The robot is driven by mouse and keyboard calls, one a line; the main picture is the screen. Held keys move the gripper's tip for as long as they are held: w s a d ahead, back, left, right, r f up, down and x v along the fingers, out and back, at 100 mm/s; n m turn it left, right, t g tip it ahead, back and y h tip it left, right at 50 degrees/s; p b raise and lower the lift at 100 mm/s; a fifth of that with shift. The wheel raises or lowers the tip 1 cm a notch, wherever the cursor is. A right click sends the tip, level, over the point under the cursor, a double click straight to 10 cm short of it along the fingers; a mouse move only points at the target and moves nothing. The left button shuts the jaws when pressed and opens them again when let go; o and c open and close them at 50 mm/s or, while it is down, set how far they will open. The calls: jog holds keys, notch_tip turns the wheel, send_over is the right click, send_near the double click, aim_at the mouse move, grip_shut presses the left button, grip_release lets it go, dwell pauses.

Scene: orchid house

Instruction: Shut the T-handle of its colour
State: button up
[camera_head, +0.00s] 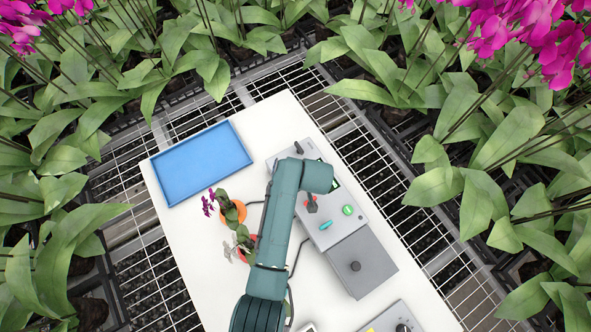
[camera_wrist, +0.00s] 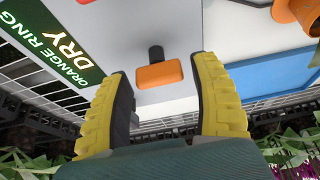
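In the wrist view an orange T-handle (camera_wrist: 160,75) on a short black stem sticks out from a pale grey panel. My gripper (camera_wrist: 164,72) is open. Its two yellow ridged fingers lie left and right of the handle in the picture, with gaps on both sides; the depth between them is unclear. A green label (camera_wrist: 48,45) on the panel reads "ORANGE RING DRY". My arm hides the orange handle and gripper there.
A blue tray (camera_head: 201,162) lies on the white table (camera_head: 190,225). Potted orchids stand left of my arm, one in an orange pot (camera_head: 235,214). A grey box (camera_head: 361,263) with a black knob adjoins the control box. Leafy plants surround the table.

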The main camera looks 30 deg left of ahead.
jog(key=c, duration=0.9)
jog(key=shift+s, duration=0.1)
jog(key=m+p, duration=0.1)
jog(key=m, duration=0.1)
jog(key=m+t+h+p, duration=0.1)
jog(key=m+p, duration=0.1)
jog(key=shift+m+h, duration=0.3)
jog(key=m, duration=0.2)
jog(key=m+t+h, duration=0.1)
jog(key=m, duration=0.1)
jog(key=shift+f+m+h+p, duration=0.1)
jog(key=shift+m+h+p, duration=0.2)
jog(key=shift+p, duration=0.1)
jog(key=m+h+b, duration=0.1)
jog(key=m, duration=0.1)
jog(key=m+h, duration=0.1)
jog(key=m, duration=0.2)
jog(key=shift+f+b, duration=0.15)
jog(key=shift+b, duration=0.2)
jog(key=shift+o, duration=0.2)
jog(key=shift+m+g+h+b, duration=0.4)
jog(key=shift+m+h+b, duration=0.4)
jog(key=shift+m, duration=1.2)
